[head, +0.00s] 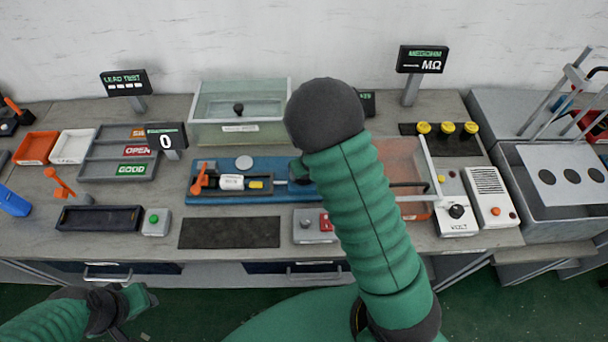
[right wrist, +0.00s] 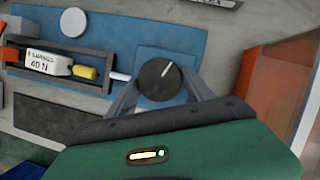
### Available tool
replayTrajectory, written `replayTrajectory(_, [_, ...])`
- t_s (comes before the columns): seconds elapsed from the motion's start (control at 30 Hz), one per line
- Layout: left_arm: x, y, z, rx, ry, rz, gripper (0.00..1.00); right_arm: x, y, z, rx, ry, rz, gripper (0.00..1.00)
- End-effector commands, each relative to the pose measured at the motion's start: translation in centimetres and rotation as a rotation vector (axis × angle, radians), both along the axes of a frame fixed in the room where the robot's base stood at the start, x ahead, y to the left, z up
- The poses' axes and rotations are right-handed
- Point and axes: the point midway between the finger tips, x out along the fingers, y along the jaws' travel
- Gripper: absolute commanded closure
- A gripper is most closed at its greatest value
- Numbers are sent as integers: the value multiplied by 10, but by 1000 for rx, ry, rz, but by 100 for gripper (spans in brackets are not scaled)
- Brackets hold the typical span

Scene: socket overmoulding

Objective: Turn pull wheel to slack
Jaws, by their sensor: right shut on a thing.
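The pull wheel (right wrist: 160,82) is a round black knob with a white pointer line, on the blue fixture (right wrist: 178,42). In the right wrist view the line points up and slightly right. My right gripper (right wrist: 162,92) is shut on the wheel, a finger at each side. In the head view my right forearm hides most of the wheel and the gripper. Left of the wheel, a white block marked 40 N (right wrist: 48,62) with a yellow piece (right wrist: 84,72) and a white tip lies in a dark channel. My left gripper (head: 135,300) is in front of the bench, away from the fixture.
An orange lever (head: 199,178) stands at the fixture's left end. A clear box (head: 238,125) is behind it. A clear-sided orange-based enclosure (head: 415,208) is close on the right. A dark mat (head: 230,232) lies bare in front. Labelled trays (head: 120,155) are at left.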

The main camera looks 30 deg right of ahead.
Motion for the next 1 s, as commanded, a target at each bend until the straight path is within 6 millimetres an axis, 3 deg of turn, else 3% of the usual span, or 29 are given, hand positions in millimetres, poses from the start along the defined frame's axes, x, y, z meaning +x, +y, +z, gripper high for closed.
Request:
replayTrajectory(0.5, [0, 0, -9, 0, 0, 0, 64, 4, -4, 2, -2, -8, 327, 80])
replayTrajectory(1.0, [0, 0, -10, 0, 0, 0, 64, 5, -3, 3, -2, -9, 384, 80])
